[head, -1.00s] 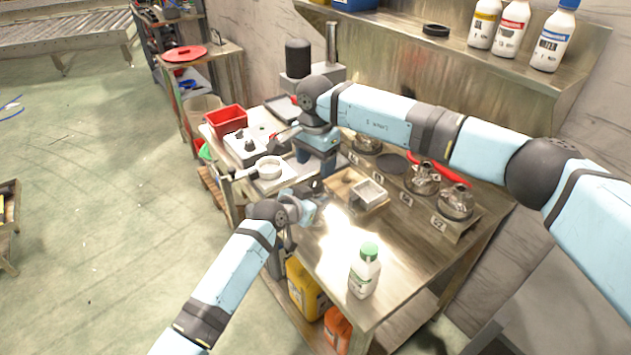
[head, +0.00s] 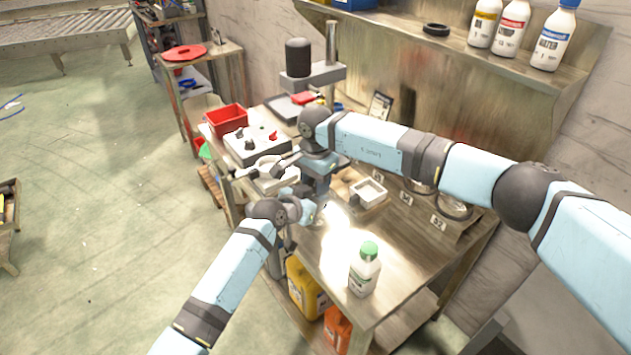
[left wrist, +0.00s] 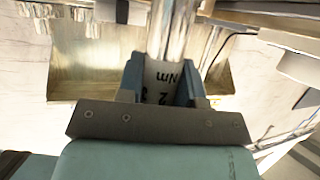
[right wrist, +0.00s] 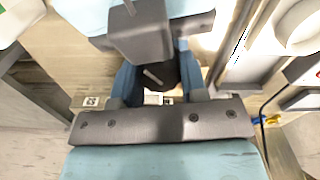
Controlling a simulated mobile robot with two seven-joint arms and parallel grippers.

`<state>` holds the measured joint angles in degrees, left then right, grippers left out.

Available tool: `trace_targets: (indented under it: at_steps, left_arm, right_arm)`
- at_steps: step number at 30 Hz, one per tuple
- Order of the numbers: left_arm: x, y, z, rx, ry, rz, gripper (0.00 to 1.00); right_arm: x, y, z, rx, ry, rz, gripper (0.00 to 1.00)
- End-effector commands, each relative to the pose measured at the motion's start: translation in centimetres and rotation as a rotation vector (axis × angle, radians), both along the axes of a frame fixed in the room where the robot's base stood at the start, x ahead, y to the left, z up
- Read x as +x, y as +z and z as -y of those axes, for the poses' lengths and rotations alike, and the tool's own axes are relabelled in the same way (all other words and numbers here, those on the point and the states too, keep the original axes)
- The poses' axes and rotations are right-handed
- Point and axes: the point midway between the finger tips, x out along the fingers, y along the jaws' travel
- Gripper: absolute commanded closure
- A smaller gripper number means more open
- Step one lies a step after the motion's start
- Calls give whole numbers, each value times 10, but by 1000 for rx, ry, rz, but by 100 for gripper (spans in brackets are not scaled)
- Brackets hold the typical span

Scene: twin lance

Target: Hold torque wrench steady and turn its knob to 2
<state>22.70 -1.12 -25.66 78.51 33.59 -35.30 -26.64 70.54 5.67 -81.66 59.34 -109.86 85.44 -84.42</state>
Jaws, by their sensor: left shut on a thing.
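The torque wrench shows in the left wrist view as a shiny metal shaft (left wrist: 172,30) above a grey scale body (left wrist: 160,82) marked "Nm" and "2". My left gripper (left wrist: 160,85) is shut on this scale body; it also shows in the head view (head: 300,205). My right gripper (right wrist: 157,80) points down close beside the left one. It is open, with its blue fingers on either side of a dark round knob (right wrist: 160,74) that bears a white pointer line. I cannot tell whether the fingers touch it. In the head view the arms hide most of the wrench.
A white bottle with a green cap (head: 364,272) stands near the bench's front edge. A light square tray (head: 369,192) lies right of my grippers. A grey box with knobs (head: 252,146) and a red bin (head: 227,119) are at the left. A shelf with bottles (head: 510,30) runs behind.

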Motion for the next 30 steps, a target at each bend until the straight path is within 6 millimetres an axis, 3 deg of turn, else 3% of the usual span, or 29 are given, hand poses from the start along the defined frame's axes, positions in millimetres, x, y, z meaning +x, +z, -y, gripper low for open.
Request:
trace_targets:
  at_steps: [17, 18, 21, 30]
  left_arm:
    - [0, 0, 0, 0, 0, 0, 100]
    - [0, 0, 0, 0, 0, 0, 100]
    - [0, 0, 0, 0, 0, 0, 100]
    - [0, 0, 0, 0, 0, 0, 100]
  right_arm:
    - [-1, 0, -1, 1, -131, -1, 84]
    - [-1, 0, -1, 1, -130, -1, 56]
    - [0, 0, -1, 1, -130, -1, 34]
    - [0, 2, 0, 0, -130, 0, 34]
